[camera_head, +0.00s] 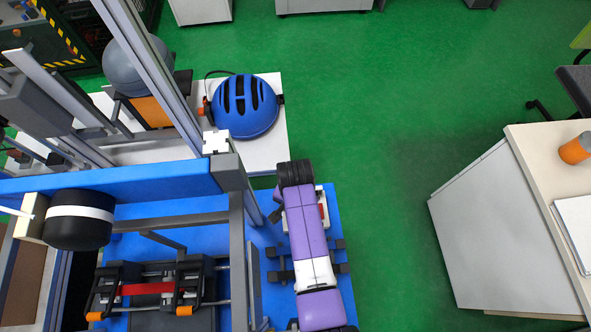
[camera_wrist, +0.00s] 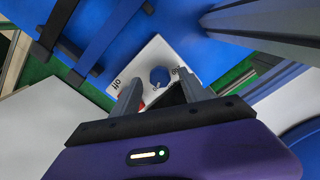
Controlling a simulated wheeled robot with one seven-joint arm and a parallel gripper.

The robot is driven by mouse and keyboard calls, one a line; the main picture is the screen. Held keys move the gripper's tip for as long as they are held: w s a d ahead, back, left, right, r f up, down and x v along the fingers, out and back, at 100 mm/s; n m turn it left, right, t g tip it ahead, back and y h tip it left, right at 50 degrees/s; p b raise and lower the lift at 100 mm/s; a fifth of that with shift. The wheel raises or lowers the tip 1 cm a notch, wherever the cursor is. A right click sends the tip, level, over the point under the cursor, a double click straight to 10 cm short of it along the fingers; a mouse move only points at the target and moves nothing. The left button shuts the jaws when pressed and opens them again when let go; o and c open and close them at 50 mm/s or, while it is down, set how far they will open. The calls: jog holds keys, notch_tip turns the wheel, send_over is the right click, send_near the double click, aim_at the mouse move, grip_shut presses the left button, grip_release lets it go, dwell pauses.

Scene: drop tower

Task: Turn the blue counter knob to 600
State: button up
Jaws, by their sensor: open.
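The blue counter knob (camera_wrist: 160,76) is a small round knob on a white panel (camera_wrist: 147,62) in the wrist view. Printed lettering, "off" among it, shows on the panel near the knob; no number is readable. My gripper (camera_wrist: 159,80) is open, with one grey finger to each side of the knob in the picture. Whether the fingertips reach down beside the knob or stop short of it, I cannot tell. A bit of red shows by the left finger. In the head view my purple arm covers most of a white box (camera_head: 323,198), and the knob and fingers are hidden.
A blue platform (camera_head: 335,240) carries a metal frame, with a dark clamp and red bar (camera_head: 147,289) at left. A grey upright (camera_wrist: 265,22) stands close by in the wrist view. A blue helmet (camera_head: 245,107) lies on a white table behind. Green floor at right is free.

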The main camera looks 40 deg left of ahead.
notch_tip(320, 180, up, 7)
dwell(0.3)
dwell(0.5)
